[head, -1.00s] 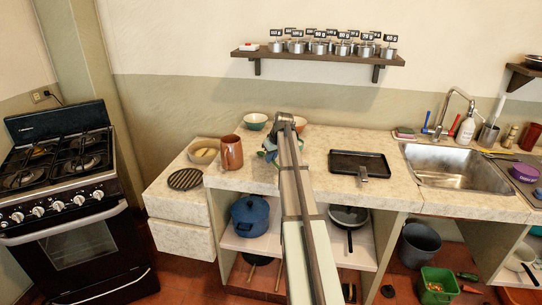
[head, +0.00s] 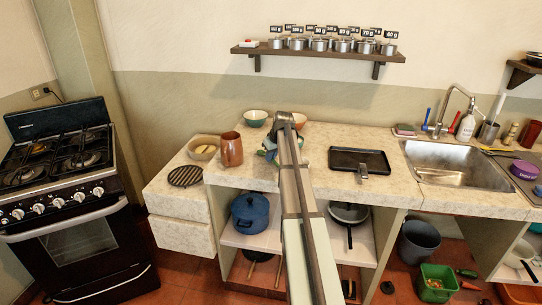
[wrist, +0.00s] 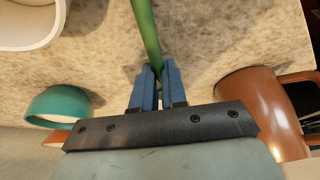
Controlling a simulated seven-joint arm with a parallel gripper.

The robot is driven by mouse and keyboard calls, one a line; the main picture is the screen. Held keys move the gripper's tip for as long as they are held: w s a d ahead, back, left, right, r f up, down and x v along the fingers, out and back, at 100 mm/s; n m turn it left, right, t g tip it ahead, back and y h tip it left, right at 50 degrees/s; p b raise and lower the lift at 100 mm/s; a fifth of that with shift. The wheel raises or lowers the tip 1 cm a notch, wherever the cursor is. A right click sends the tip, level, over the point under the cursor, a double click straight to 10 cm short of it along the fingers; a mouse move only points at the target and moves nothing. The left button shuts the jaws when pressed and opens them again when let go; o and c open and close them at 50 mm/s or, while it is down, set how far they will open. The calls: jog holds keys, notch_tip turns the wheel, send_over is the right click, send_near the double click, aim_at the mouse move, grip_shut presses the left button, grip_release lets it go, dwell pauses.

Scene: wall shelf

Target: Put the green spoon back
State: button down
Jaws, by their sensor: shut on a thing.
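My gripper (wrist: 151,80) has its two blue fingers closed around the green spoon (wrist: 146,30). The spoon's green handle runs up from the fingers to the top edge of the wrist view; its far end is out of frame. Below it is the pale speckled counter (wrist: 220,35); I cannot tell whether the spoon touches it. In the head view my arm reaches over the counter (head: 325,182), between the copper mug (head: 231,150) and the black tray (head: 345,157). There the arm hides the spoon, and the fingertips cannot be made out clearly.
A teal bowl (head: 256,118) stands behind, and a beige bowl (head: 203,149) left of the mug. A pale rounded rim (wrist: 30,25) shows in the wrist view. The wall shelf (head: 320,55) carries several labelled tins. A grey utensil cup (head: 488,134) stands behind the sink (head: 455,170).

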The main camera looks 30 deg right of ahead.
jog(key=shift+f, duration=0.2)
jog(key=c, duration=1.1)
grip_release()
jog(key=v, duration=1.4)
